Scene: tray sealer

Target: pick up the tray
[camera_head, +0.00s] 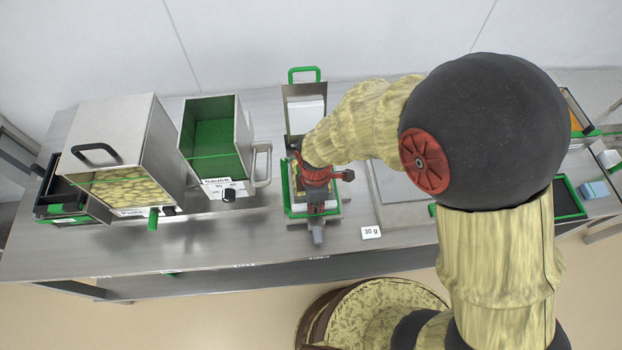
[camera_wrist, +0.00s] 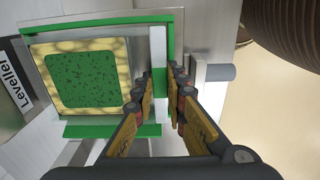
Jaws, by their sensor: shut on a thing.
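The tray (camera_wrist: 38,80) holds a yellow layer with a speckled green square on top. It sits within a green-edged frame (camera_wrist: 100,20) at the left of the wrist view. My gripper (camera_head: 317,210) points down over this station in the head view and hides most of the tray there. In the wrist view its fingers (camera_wrist: 162,88) are on either side of a narrow white-and-green edge at the tray's right side. They are shut on the tray at this edge, though the exact contact is partly hidden.
A steel bin of yellow pieces (camera_head: 125,188) and a green-lined bin (camera_head: 212,130) stand to the left. A white card reading 30 g (camera_head: 371,233) lies at the counter's front right of the station. A green handle (camera_head: 304,72) rises behind it. My arm hides part of the right side.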

